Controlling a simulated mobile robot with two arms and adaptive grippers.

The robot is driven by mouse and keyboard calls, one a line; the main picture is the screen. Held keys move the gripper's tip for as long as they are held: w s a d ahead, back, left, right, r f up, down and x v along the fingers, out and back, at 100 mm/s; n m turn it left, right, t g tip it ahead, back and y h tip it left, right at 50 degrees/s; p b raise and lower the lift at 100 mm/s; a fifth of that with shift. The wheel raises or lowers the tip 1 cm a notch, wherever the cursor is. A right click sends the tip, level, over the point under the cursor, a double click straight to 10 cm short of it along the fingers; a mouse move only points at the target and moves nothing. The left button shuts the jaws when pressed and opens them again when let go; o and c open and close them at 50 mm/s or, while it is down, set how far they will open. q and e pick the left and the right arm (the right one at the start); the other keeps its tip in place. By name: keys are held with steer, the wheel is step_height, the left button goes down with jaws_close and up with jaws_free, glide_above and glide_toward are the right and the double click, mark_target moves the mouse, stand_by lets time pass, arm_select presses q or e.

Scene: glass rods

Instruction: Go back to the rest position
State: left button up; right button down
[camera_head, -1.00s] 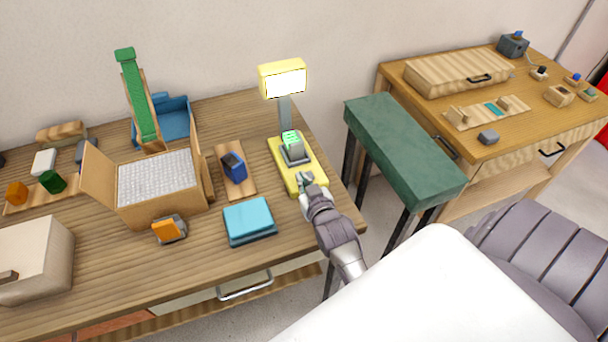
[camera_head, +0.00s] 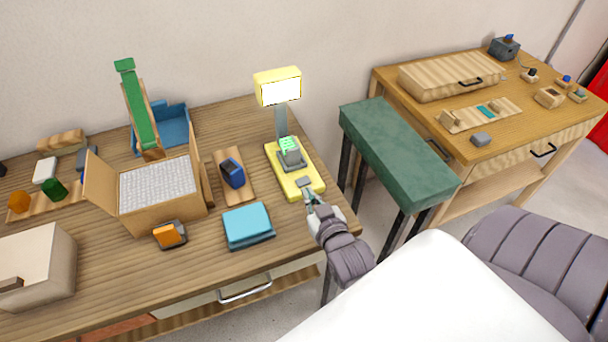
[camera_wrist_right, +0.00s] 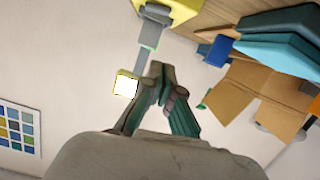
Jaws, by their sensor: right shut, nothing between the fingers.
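My right gripper (camera_head: 308,196) is shut and empty. In the head view it is at the front edge of the yellow base (camera_head: 306,184) of a lamp-like device, near the table's right edge. The device has a lit yellow head (camera_head: 278,87) on a grey post, and a grey block with a glowing green top (camera_head: 289,148) on its base. In the right wrist view, the closed fingers (camera_wrist_right: 160,75) point towards the device's post and lit head (camera_wrist_right: 126,85). Whether the fingers touch the base is hard to tell. My left gripper is not in view.
Left of the device are a blue item on a wooden board (camera_head: 232,172), a teal folded stack (camera_head: 248,225) and an open cardboard box (camera_head: 150,220). A green-topped stool (camera_head: 398,150) stands right of the table. Beyond it is a second wooden desk (camera_head: 520,125).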

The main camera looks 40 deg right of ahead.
steer(key=shift+s+a+r, duration=0.2)
steer(key=shift+s+a, duration=0.05)
steer(key=shift+s, duration=0.2)
stand_by(0.3)
